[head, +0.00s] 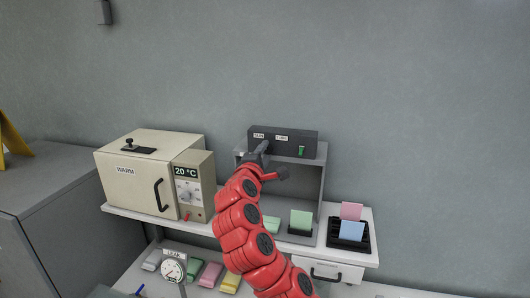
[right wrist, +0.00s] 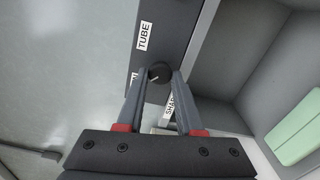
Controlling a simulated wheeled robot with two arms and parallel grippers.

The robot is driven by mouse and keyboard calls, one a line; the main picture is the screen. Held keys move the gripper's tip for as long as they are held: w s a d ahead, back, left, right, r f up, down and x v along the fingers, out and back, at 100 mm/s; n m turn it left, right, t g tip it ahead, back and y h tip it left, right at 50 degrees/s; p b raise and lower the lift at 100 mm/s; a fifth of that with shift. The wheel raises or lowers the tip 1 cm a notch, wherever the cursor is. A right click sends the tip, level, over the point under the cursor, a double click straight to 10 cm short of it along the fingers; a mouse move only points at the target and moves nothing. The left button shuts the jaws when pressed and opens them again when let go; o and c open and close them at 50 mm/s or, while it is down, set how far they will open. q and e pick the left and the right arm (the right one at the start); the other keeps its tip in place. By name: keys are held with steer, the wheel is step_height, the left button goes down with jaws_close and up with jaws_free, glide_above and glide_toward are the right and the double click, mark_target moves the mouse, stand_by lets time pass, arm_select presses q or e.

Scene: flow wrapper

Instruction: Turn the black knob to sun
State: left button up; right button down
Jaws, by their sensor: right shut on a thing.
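The black knob (right wrist: 160,71) sits on the face of a dark box. My right gripper (right wrist: 160,82) is shut on it, with a finger on either side, in the right wrist view. A short white mark on the knob points towards the lower left of that view. A TUBE label (right wrist: 145,36) is above the knob, and a label starting SHA (right wrist: 170,105) is partly hidden below it. Another label at the left finger is mostly covered. In the head view my right gripper (head: 262,150) reaches the dark box (head: 312,138) and hides the knob. My left gripper is out of view.
A green switch (head: 302,151) is on the dark box, above a grey open-fronted cabinet (head: 320,190). A cream WARM oven (head: 133,175) stands left. A black rack (head: 348,246) with cards is at right. A gauge (head: 173,268) stands in front.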

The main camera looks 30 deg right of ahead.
steer(key=c, duration=0.5)
jaws_free()
steer(key=shift+a, duration=0.1)
steer(key=shift+c, duration=0.2)
steer(key=shift+s+a+f+b, duration=0.1)
steer(key=shift+s+a+b, duration=0.25)
steer(key=shift+a+b, duration=0.1)
steer(key=b+v, duration=0.4)
steer(key=v, duration=1.2)
steer(key=shift+b, duration=0.4)
steer(key=shift+a, duration=0.15)
